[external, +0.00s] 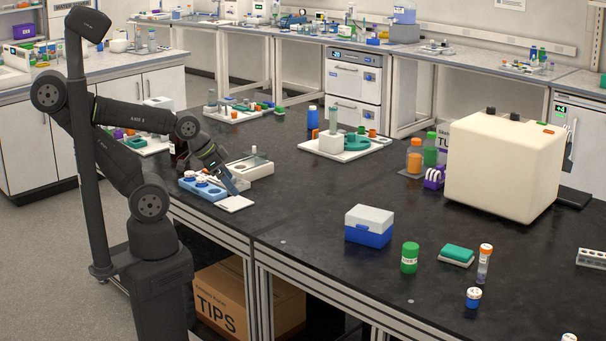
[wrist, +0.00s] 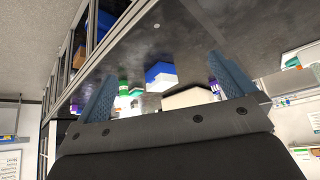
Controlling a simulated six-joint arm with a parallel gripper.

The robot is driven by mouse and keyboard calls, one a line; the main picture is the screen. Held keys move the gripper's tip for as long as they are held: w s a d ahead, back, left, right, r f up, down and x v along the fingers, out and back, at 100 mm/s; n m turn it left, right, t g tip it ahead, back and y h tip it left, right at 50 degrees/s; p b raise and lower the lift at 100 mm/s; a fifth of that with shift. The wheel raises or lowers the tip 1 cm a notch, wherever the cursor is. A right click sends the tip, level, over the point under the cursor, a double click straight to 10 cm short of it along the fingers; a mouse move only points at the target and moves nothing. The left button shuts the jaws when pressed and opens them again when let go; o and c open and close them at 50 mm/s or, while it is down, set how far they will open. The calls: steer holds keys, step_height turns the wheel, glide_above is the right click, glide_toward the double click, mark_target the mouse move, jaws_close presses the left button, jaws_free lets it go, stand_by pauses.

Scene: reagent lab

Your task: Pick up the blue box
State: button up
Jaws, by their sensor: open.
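The blue box (external: 369,234) has a blue body and a white-grey lid. It stands on the black bench near the front edge, in the middle of the external view. In the wrist view the blue box (wrist: 159,72) shows small and upside down, between my fingers but well beyond them. My gripper (external: 232,184) is at the left of the bench, low over a white pad and far to the left of the box. In the wrist view my gripper (wrist: 166,85) has its two blue fingers wide apart with nothing between them.
A blue rack (external: 202,188) and a white tray (external: 250,168) are close to my gripper. A green-capped bottle (external: 409,258) stands just right of the box, with a green-topped block (external: 456,255) beyond. A large cream machine (external: 503,165) is behind. The bench left of the box is clear.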

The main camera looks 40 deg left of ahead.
steer(key=w+d+r+m, duration=0.3)
steer(key=w+d+r, duration=0.3)
steer(key=w+r, duration=0.15)
steer(key=m+g+h, duration=0.1)
steer(key=m+g, duration=0.4)
steer(key=m, duration=0.1)
glide_above(368, 213)
steer(key=s+a, duration=0.2)
steer(key=a, duration=0.4)
step_height(368, 213, down, 6)
steer(key=x, duration=1.1)
steer(key=shift+w+d+f, duration=0.15)
steer(key=shift+w+d, duration=0.05)
steer(key=shift+d, duration=0.1)
steer(key=shift+x, duration=2.9)
steer(key=shift+w+a, duration=0.1)
steer(key=shift+w, duration=0.1)
steer(key=shift+c, duration=0.4)
steer(key=c, duration=0.7)
